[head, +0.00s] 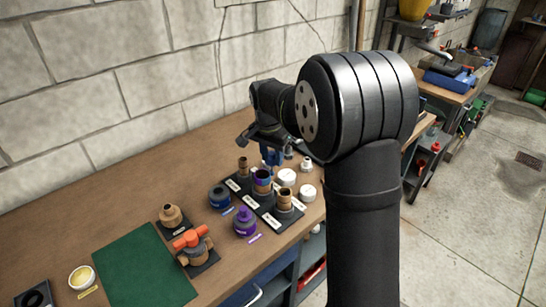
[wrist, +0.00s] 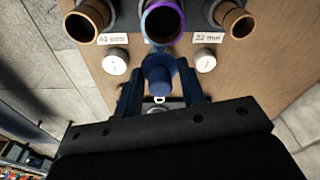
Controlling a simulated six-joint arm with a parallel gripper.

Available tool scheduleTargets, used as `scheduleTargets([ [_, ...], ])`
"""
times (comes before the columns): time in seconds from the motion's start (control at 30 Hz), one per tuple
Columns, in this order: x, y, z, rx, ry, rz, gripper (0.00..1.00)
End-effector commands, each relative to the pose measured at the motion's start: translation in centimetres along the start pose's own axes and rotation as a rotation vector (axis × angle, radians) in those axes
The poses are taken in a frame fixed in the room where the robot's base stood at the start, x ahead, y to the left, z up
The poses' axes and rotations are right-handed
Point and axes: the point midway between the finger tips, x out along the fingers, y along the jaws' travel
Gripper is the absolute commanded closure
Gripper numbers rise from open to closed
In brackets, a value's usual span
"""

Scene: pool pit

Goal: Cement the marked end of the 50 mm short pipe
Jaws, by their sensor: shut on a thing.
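My gripper (wrist: 158,90) is shut on a blue cap-like applicator (wrist: 157,72). It also shows in the head view as a blue piece (head: 271,155) under my wrist. The applicator's tip is hidden. The middle pipe (wrist: 163,20) has a purple rim with some blue on it, and the applicator is beside its mouth; I cannot tell whether they touch. In the head view this pipe (head: 262,183) stands upright in a black holder, with purple and blue around its top. A dark blue tin (head: 219,196) stands left of the holder. A purple container (head: 244,222) stands in front.
Brown pipes (head: 243,166) and (head: 284,198) stand either side of the middle pipe. White round pieces (head: 287,177) and (head: 306,192) lie to the right. An orange-handled valve (head: 192,243) and green mat (head: 143,265) lie front left. A block wall (head: 130,80) backs the bench.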

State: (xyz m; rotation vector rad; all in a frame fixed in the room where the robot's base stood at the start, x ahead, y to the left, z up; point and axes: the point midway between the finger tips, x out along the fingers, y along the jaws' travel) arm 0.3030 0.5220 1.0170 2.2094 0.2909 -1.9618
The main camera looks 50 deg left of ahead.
Motion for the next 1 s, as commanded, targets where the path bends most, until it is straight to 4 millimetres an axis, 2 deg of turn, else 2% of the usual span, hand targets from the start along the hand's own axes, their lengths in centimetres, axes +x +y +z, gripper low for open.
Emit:
scheduleTargets([
  [1.0, -0.1, -2.6, -0.1, -0.001, 0.000, 0.000, 0.78],
])
